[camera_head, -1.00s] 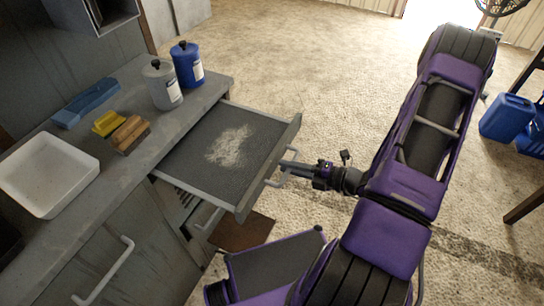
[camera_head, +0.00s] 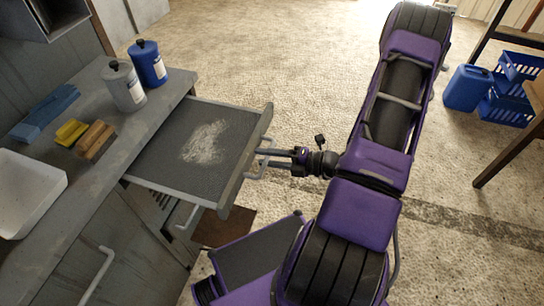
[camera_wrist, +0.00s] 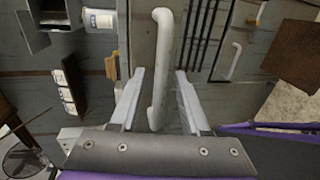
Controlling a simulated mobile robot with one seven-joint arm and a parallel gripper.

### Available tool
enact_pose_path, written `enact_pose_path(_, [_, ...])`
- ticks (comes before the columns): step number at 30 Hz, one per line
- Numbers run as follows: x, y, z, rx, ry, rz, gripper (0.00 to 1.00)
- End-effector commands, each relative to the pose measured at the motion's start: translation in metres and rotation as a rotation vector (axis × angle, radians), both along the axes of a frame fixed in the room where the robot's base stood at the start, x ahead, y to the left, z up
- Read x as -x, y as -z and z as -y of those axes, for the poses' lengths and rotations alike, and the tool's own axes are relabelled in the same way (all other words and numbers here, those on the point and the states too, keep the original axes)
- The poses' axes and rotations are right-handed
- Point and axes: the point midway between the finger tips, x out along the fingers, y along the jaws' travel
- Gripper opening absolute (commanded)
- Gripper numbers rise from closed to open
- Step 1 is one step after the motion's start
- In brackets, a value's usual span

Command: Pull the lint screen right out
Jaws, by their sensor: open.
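The lint screen (camera_head: 165,170), a flat grey mesh tray with a pale lint patch (camera_head: 205,142), sticks out of the cabinet under the counter. Its back end is hidden at or inside the cabinet. Its front panel carries a pale bar handle (camera_head: 254,170). My gripper (camera_head: 260,157) is at this handle, with its fingers pointing toward the panel. In the wrist view the handle (camera_wrist: 161,50) runs between the two open fingers of my gripper (camera_wrist: 160,77), with gaps visible at its sides.
On the counter (camera_head: 95,195) stand a blue canister (camera_head: 148,66), a grey canister (camera_head: 124,88), a white tray (camera_head: 55,195), brushes (camera_head: 96,140) and a blue block (camera_head: 45,112). Blue crates (camera_head: 508,105) and a blue jug (camera_head: 467,88) stand at right. Open floor lies beyond the screen.

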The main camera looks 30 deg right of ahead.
Motion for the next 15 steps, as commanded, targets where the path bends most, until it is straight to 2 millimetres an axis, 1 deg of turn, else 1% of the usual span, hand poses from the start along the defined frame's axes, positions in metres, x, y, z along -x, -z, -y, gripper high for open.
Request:
enact_pose_path(5, [0.001,-0.001,0.002,0.000,0.001,0.000,0.46])
enact_pose_path(8, [0.007,-0.003,0.008,0.001,0.002,0.001,0.46])
enact_pose_path(11, [0.019,-0.006,0.020,0.003,0.004,0.000,0.46])
enact_pose_path(15, [0.042,-0.012,0.044,0.003,0.006,0.000,0.46])
